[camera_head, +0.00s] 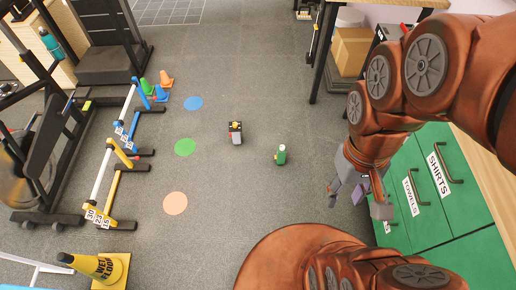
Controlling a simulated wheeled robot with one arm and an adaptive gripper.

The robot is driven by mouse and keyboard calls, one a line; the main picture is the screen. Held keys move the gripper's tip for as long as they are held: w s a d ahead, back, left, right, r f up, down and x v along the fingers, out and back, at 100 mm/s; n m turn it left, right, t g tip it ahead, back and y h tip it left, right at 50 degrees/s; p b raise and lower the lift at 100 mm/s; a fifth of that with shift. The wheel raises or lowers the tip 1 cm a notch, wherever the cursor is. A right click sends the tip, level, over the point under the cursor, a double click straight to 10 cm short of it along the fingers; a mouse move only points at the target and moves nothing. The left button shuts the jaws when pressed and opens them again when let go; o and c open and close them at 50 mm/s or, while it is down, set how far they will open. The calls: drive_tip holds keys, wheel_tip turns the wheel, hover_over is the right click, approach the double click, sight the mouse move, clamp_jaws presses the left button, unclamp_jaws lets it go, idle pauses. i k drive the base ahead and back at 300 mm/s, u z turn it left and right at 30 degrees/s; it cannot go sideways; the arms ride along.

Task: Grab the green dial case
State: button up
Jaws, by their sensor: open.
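A small green case (281,157) with a pale top stands on the grey floor, right of the middle of the view. It is too small to make out a dial. My gripper (357,200) hangs at the right, in front of the green drawer cabinet in the picture. Its fingers are apart, and nothing shows between them except a purplish part that I cannot identify. The gripper is to the right of the green case and apart from it.
A small dark and grey object with a yellow top (235,132) stands left of the case. Flat blue (193,103), green (185,147) and peach (175,203) discs lie further left, near hurdles (101,176). Floor around the case is clear.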

sight(281, 156)
drive_tip(key=u, duration=0.2)
drive_tip(key=i, duration=0.7)
drive_tip(key=z, duration=0.35)
drive_tip(key=k, duration=1.2)
drive_tip(key=u, duration=0.85)
drive_tip(key=i, duration=1.5)
drive_tip(key=z, duration=0.65)
